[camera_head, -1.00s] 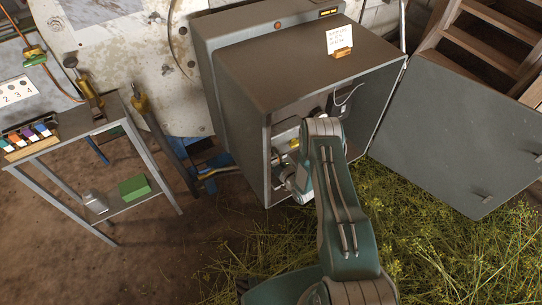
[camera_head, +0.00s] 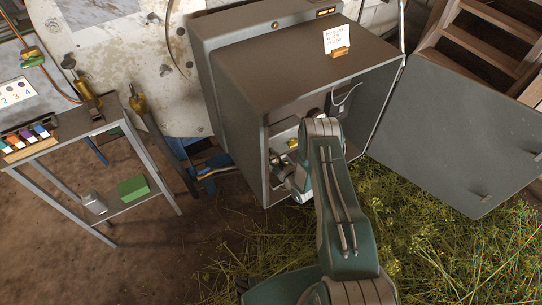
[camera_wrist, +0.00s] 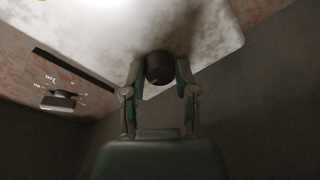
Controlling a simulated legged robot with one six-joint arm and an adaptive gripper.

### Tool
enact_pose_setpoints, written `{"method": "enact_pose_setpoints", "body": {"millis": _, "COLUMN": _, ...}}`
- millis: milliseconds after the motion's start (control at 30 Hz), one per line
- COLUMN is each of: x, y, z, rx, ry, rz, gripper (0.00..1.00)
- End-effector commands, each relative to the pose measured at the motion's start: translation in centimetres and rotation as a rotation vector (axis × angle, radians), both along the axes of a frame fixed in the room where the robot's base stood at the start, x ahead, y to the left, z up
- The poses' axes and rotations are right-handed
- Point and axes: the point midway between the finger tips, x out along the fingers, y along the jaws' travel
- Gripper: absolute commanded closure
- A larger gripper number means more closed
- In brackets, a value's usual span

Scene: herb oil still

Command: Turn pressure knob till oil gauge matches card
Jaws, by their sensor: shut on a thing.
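The open grey cabinet (camera_head: 236,120) stands at the centre of the head view, with my arm reaching into it. In the wrist view, a dark round knob (camera_wrist: 160,67) sits on a pale, rust-stained panel. My gripper (camera_wrist: 161,76) has one finger on each side of this knob and is shut on it. A small white card (camera_head: 337,40) with handwriting stands in an orange holder on the cabinet top; its text is too small to read. I cannot make out the oil gauge or its reading. My arm hides much of the cabinet's inside in the head view.
A second dark knob (camera_wrist: 58,101) with a marked scale is left of my gripper. The cabinet door (camera_head: 455,130) hangs open at right. A metal side table (camera_head: 70,125) with coloured vials stands left. Cut herbs (camera_head: 430,250) cover the floor at right.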

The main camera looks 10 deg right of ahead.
Motion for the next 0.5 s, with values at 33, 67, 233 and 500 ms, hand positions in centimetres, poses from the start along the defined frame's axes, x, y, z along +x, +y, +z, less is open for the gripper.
{"method": "enact_pose_setpoints", "body": {"millis": 33, "x": 0.01, "y": 0.25, "z": -0.03, "rx": 0.022, "ry": 0.008, "rz": 0.007, "gripper": 1.0}}
{"method": "enact_pose_setpoints", "body": {"millis": 67, "x": 0.02, "y": 0.25, "z": -0.03, "rx": 0.041, "ry": 0.013, "rz": 0.006, "gripper": 1.0}}
{"method": "enact_pose_setpoints", "body": {"millis": 233, "x": 0.03, "y": 0.27, "z": -0.01, "rx": 0.166, "ry": 0.053, "rz": 0.007, "gripper": 1.0}}
{"method": "enact_pose_setpoints", "body": {"millis": 500, "x": 0.03, "y": 0.31, "z": -0.02, "rx": 0.408, "ry": 0.133, "rz": 0.008, "gripper": 1.0}}
